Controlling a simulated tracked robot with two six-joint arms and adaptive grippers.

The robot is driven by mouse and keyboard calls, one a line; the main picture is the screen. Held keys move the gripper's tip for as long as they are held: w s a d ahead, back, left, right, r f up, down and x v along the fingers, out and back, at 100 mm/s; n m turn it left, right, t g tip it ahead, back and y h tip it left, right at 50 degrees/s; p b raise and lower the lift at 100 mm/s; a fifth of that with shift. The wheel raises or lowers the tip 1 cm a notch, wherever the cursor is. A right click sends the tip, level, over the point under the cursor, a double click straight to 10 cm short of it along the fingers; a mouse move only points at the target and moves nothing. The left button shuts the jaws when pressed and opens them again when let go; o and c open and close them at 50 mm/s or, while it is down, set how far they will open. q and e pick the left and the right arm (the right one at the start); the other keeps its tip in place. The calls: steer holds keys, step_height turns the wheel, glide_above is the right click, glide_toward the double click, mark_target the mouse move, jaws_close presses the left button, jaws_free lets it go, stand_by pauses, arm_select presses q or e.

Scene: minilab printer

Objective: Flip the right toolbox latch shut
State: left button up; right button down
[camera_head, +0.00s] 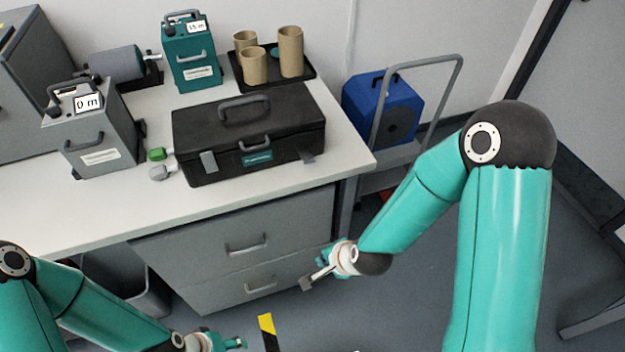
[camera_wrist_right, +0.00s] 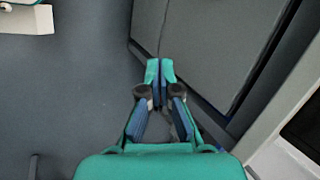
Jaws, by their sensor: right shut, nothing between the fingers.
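The black toolbox (camera_head: 290,112) stands on the white bench with its lid down. Its left latch (camera_head: 208,161) lies against the front face. Its right latch (camera_head: 307,157) is a small grey tab that seems to stick outward near the lower right front. My right gripper (camera_head: 318,272) is below the bench top, in front of the drawers and apart from the toolbox. In the right wrist view its fingers (camera_wrist_right: 160,72) are together and empty. My left gripper (camera_head: 236,343) is at the bottom edge, partly cut off; its fingers are too small to judge.
Green and grey connectors (camera_head: 158,154) lie left of the toolbox. A grey device (camera_head: 95,135) and a teal device (camera_head: 190,60) stand behind and left. A tray (camera_head: 272,82) holds brown cylinders. A blue case (camera_head: 380,105) on a cart is right of the bench (camera_head: 60,205). Drawers (camera_head: 240,245) are below.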

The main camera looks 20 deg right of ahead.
mark_target(305, 153)
arm_select(q)
step_height(305, 153, down, 8)
steer(key=b, duration=0.6)
arm_select(e)
steer(key=w+d+r+m+t+h, duration=0.1)
steer(key=w+r+m+t, duration=0.2)
steer(key=r+m, duration=0.4)
steer(key=w+d+r+m+t+h, duration=0.1)
steer(key=w+r+m+t, duration=0.2)
steer(key=r+m, duration=0.5)
steer(key=m+t, duration=0.1)
steer(key=m, duration=0.5)
steer(key=shift+d, duration=0.2)
arm_select(q)
steer(key=shift+b, duration=0.3)
arm_select(e)
steer(key=shift+w, duration=0.1)
steer(key=x, duration=0.9)
steer(key=shift+w+f, duration=0.1)
steer(key=shift+f, duration=0.1)
arm_select(q)
step_height(305, 153, up, 3)
steer(key=shift+f+p, duration=0.2)
steer(key=shift+p, duration=1.05)
arm_select(e)
steer(key=r, duration=0.2)
steer(key=w+r, duration=0.1)
steer(key=shift+w+r, duration=0.1)
steer(key=shift+r, duration=0.3)
